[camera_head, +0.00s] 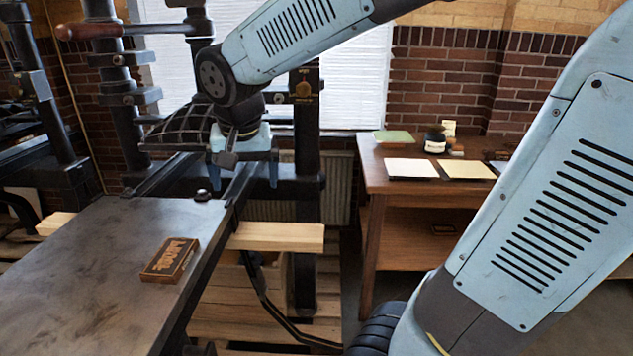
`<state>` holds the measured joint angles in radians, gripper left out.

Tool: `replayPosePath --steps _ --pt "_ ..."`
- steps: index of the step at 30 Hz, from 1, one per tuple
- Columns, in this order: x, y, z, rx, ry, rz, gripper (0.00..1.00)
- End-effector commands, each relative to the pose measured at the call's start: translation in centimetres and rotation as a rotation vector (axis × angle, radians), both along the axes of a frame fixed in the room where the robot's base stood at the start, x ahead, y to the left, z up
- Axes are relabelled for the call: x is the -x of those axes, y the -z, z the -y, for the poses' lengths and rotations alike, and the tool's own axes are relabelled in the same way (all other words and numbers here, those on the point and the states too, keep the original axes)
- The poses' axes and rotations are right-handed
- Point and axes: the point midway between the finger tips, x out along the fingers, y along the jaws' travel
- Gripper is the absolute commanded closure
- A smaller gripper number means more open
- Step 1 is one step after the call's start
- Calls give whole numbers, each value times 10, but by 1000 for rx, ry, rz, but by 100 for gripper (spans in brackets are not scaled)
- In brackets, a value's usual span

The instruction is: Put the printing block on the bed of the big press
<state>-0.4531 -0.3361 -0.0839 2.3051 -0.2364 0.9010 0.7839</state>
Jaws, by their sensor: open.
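The printing block (170,260), a small brown block with raised lettering on its top, lies flat on the dark metal bed (85,265) of the big press at the lower left, near the bed's right edge. My gripper (245,180) is open and empty, pointing down over the rails behind the bed. It is apart from the block, farther back and to the right. Blue fingers show on both sides of it. The press frame (305,160) with its dark posts stands behind my gripper, and my arm hides part of it.
A wooden beam (275,237) sticks out to the right of the bed. A wooden table (400,168) with paper sheets, a dark jar (434,142) and small items stands at the right. Another press (45,110) stands at the far left. Most of the bed is clear.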

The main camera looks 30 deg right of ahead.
Motion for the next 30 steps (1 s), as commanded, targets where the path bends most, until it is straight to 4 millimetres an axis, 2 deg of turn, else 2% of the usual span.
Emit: replayPosePath --steps 1,6,12,18,19,30 --pt "10 -6 17 -6 -13 14 0" --pt "46 -16 57 -4 -100 55 0" --pt "87 -20 89 25 -196 115 0" --pt "111 -20 102 60 -261 156 0" --pt "113 -20 93 63 -266 159 0" --pt "117 -19 91 71 -281 164 0"
